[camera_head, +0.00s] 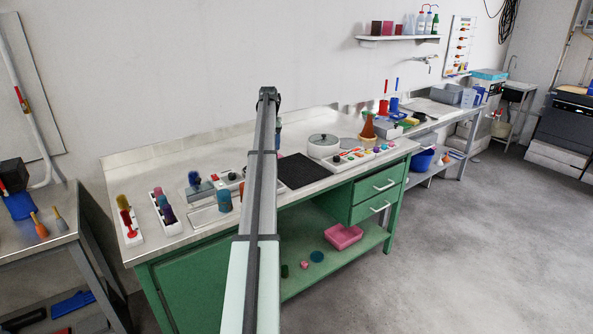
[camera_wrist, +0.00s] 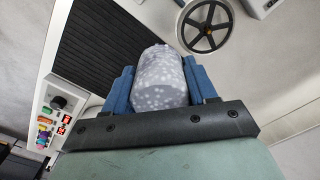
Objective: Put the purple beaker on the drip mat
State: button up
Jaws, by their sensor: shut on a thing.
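My gripper (camera_wrist: 158,68) has its blue fingers shut on the sides of a pale lavender, white-speckled cylinder, which I take as the purple beaker (camera_wrist: 161,82). Its far end is rounded in the picture. The drip mat looks like the black ribbed mat (camera_wrist: 98,42) at upper left in the wrist view. The beaker overlaps the mat's right edge in the picture; I cannot tell its height above it. In the head view the black mat (camera_head: 301,172) lies on the bench right of my arm. My arm hides the held beaker there.
A dark spoked wheel (camera_wrist: 206,26) is beyond the beaker in the wrist view. In the head view, racks with coloured pieces (camera_head: 165,212) stand at the bench's left, and a round lidded pot (camera_head: 323,147) is right of the mat.

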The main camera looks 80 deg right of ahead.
jog(key=m, duration=0.1)
send_near(285, 173)
jog(key=shift+d+f, duration=0.2)
jog(key=shift+f, duration=2.35)
jog(key=shift+f, duration=0.1)
jog(key=o, duration=1)
notch_tip(285, 173, up, 12)
jog(key=shift+r, duration=0.1)
